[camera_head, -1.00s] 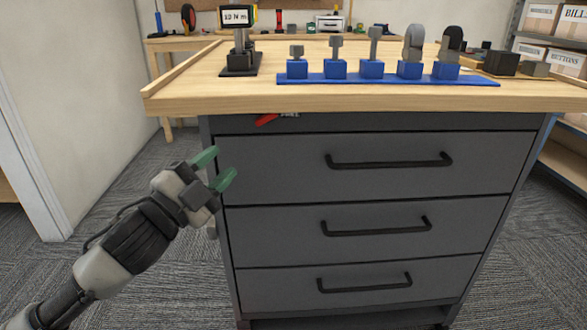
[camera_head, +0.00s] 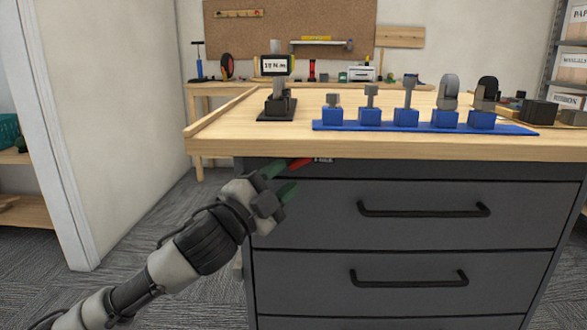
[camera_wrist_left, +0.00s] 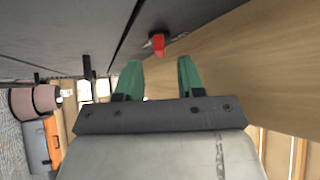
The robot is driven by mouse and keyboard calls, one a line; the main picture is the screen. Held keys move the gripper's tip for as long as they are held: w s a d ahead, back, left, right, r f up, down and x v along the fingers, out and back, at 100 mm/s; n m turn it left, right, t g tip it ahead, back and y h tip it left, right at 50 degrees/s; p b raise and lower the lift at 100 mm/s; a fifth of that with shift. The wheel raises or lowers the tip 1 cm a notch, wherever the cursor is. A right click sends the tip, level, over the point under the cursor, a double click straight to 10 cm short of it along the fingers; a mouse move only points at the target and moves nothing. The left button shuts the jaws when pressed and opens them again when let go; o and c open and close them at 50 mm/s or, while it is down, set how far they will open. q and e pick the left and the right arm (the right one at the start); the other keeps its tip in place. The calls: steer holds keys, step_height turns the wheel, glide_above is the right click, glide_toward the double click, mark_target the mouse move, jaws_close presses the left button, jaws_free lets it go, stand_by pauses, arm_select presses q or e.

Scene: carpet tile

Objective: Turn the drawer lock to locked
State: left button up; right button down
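The drawer lock's red lever (camera_head: 300,163) sits high on the left of the grey cabinet front (camera_head: 400,255), just under the tabletop. A small label, too small to read, is beside it on the right. My left gripper (camera_head: 281,179) is open with green fingertips, just below and left of the lever in the head view. In the left wrist view the red lever (camera_wrist_left: 158,44) is beyond the open, empty fingers (camera_wrist_left: 157,78), apart from them and roughly in line with the gap. My right gripper is not in view.
The wooden workbench top (camera_head: 235,145) overhangs the cabinet front. Black drawer handles (camera_head: 424,210) stick out to the right. A blue rack (camera_head: 425,127) with several tools and a torque display (camera_head: 275,65) stand on top. Carpet floor is clear at left.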

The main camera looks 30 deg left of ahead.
mark_target(297, 164)
arm_select(q)
steer(key=shift+x, duration=1.7)
steer(key=shift+s+a, duration=0.1)
jaws_close()
steer(key=shift+r, duration=0.1)
